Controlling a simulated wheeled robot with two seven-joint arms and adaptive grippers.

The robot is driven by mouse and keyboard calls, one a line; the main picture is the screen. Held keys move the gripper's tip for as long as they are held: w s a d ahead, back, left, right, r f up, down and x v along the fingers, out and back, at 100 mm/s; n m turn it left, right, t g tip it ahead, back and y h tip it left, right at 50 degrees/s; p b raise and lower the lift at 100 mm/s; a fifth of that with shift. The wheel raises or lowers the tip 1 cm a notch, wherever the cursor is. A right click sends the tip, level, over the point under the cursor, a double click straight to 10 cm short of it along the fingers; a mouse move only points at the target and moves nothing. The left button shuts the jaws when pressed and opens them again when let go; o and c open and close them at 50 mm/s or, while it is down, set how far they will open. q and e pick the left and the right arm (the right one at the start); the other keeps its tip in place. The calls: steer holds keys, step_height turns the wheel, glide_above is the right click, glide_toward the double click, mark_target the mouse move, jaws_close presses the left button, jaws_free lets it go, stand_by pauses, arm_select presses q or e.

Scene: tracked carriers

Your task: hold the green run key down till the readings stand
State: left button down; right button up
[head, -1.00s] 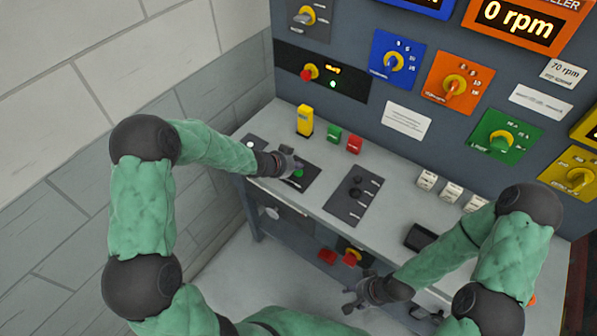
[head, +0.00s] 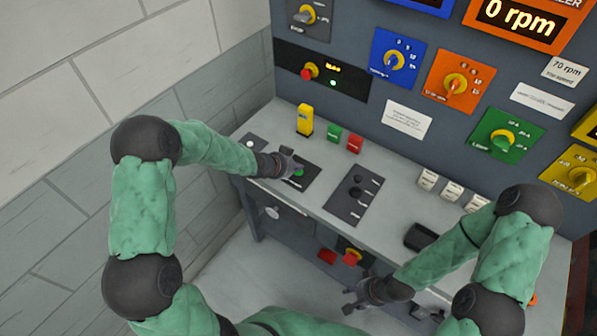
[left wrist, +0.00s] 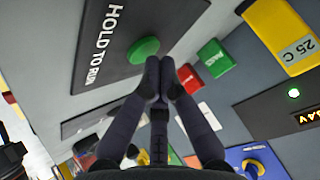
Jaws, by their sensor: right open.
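The green run key (left wrist: 143,50) is a round button on a dark plate marked HOLD TO RUN (left wrist: 108,38). In the head view the key (head: 299,173) shows partly behind my left gripper (head: 292,166). In the left wrist view my left gripper (left wrist: 158,75) has its fingertips together, at the key's edge. I cannot tell whether they touch it or press it down. The orange display (head: 520,20) reads 0 rpm. My right gripper (head: 352,299) is open and empty, low in front of the bench.
A yellow block (head: 304,121) and green (head: 334,133) and red (head: 355,144) blocks stand behind the plate. A dark plate with knobs (head: 353,194) lies to the right. Coloured dial panels, such as the orange one (head: 458,76), cover the upright board. Red knobs sit below the bench top.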

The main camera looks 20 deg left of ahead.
mark_target(297, 172)
arm_select(q)
steer(key=shift+f+b, duration=0.35)
steer(key=shift+f, duration=0.2)
stand_by(3.5)
steer(key=shift+r, duration=0.15)
stand_by(0.7)
steer(key=shift+r+p, duration=0.85)
steer(key=shift+p, duration=0.15)
step_height(297, 172, up, 5)
steer(key=p, duration=0.5)
stand_by(1.4)
